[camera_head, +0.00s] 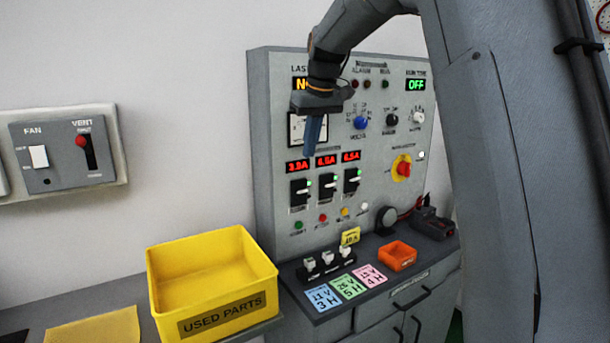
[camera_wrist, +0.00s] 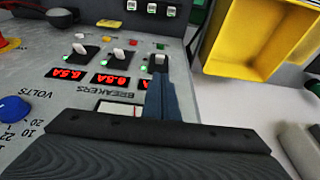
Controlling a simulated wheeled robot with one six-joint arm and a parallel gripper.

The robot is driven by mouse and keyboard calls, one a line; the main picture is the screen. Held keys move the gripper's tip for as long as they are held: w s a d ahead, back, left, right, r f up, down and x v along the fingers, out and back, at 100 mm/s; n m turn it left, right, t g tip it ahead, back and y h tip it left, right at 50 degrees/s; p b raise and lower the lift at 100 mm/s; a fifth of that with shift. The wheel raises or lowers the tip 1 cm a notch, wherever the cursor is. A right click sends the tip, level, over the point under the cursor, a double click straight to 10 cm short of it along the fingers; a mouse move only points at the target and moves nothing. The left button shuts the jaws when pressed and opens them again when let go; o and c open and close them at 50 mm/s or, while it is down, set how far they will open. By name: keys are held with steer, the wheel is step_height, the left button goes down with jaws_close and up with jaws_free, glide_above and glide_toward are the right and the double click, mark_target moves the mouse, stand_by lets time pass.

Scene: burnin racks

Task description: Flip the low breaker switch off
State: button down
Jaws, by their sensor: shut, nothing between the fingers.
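Three black breaker switches stand in a row on the grey panel: left (camera_head: 299,191), middle (camera_head: 327,187) and right (camera_head: 352,181). Red displays above them read about 3.0A, 6.0A and 6.5A, the left one lowest. A green light glows by each. The wrist view shows the row upside down, with white levers: left breaker (camera_wrist: 158,61), middle (camera_wrist: 117,56), right (camera_wrist: 82,51). I cannot tell the lever positions surely. My gripper (camera_head: 314,150) is shut and empty, pointing down just above the displays. Its blue fingers (camera_wrist: 162,100) line up with the left breaker, apparently short of it.
A yellow used parts bin (camera_head: 213,300) stands at the lower left. A red-and-yellow rotary knob (camera_head: 402,167) and a blue volts knob (camera_head: 361,122) are on the panel. An orange tray (camera_head: 397,256) and coloured cards lie on the ledge below. A fan/vent box (camera_head: 68,150) hangs left.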

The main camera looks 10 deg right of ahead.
mark_target(302, 192)
steer(key=p+x, duration=0.3)
steer(key=x, duration=0.7)
steer(key=shift+s+d+f+b, duration=0.1)
steer(key=shift+d+f+b, duration=0.05)
steer(key=shift+b, duration=0.45)
